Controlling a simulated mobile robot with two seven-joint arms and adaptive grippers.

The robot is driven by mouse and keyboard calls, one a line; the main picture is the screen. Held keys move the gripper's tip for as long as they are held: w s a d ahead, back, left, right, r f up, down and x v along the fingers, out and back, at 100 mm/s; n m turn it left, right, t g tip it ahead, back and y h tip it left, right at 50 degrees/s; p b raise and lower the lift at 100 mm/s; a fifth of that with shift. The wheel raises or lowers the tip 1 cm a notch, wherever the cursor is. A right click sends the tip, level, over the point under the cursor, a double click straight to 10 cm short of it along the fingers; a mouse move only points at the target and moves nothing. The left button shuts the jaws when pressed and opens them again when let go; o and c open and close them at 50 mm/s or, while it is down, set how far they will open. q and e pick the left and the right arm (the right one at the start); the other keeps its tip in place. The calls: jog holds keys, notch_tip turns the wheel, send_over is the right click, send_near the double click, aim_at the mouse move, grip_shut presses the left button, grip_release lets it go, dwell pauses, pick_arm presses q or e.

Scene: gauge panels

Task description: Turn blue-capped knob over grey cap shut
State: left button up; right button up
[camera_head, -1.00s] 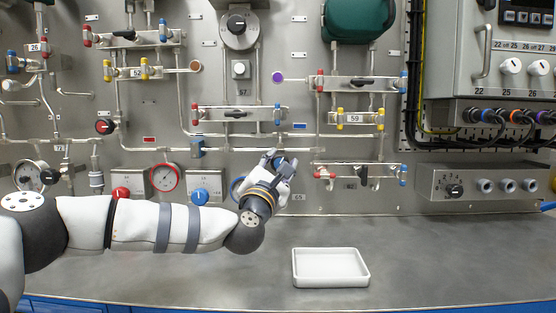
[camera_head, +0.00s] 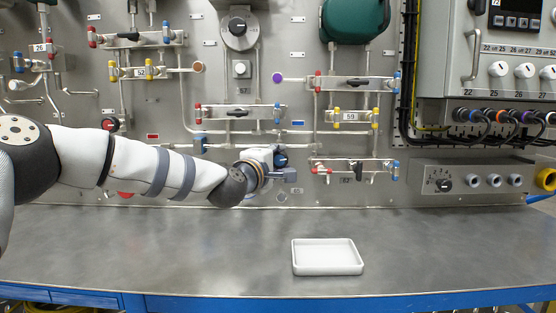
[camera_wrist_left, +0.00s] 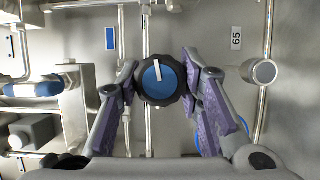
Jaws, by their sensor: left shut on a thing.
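The blue-capped knob (camera_wrist_left: 160,80) shows in the left wrist view as a black ridged knob with a blue face and a white line. The line points nearly straight up in that picture. My left gripper (camera_wrist_left: 160,76) is shut on the knob, one fingertip at each side of its rim. A grey round cap (camera_wrist_left: 264,72) stands on a pipe to the right, apart from the fingers. In the head view my left gripper (camera_head: 283,164) is at the panel and hides most of the knob. My right gripper is not in view.
A white label (camera_wrist_left: 236,38) and a blue plate (camera_wrist_left: 110,38) are on the panel nearby. A blue-ended valve part (camera_wrist_left: 48,89) lies left. A valve bar (camera_head: 350,165) is close right of the gripper. A white tray (camera_head: 327,257) stands on the otherwise clear bench.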

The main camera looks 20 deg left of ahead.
pick_arm(q)
jog(key=shift+r+m+g, duration=0.1)
jog(key=shift+m+g, duration=0.2)
jog(key=shift+m, duration=0.4)
jog(key=o, duration=1.2)
jog(key=s, duration=0.8)
jog(key=s+a, duration=0.1)
jog(key=s, duration=0.3)
jog(key=shift+a+r, duration=0.1)
jog(key=shift+r, duration=0.25)
